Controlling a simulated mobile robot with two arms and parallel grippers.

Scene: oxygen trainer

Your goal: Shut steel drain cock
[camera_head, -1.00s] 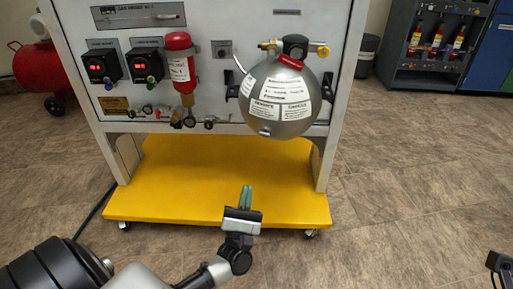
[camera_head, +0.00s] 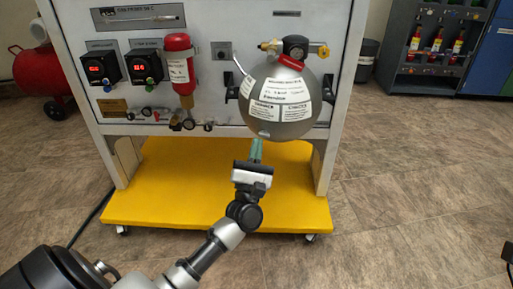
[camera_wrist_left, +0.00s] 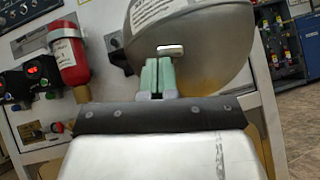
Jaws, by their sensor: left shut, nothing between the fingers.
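The steel drain cock (camera_head: 264,134) is a small bright metal piece low on the front of the grey steel sphere (camera_head: 281,108). In the left wrist view the cock (camera_wrist_left: 171,49) shows as a short silver bar lying sideways, just above my fingertips. My left gripper (camera_head: 257,143) has its green fingers shut together and pointing up at the sphere's underside. In the wrist view the left gripper (camera_wrist_left: 157,62) is empty, close below and slightly left of the cock; I cannot tell whether they touch. My right gripper's fingers are not visible.
The sphere hangs on a white panel with a red cylinder (camera_head: 179,70), two gauges with red displays and small valves at left. A yellow base shelf (camera_head: 165,205) lies below. A black lever housing and a red handle sit atop the sphere. Open floor lies at right.

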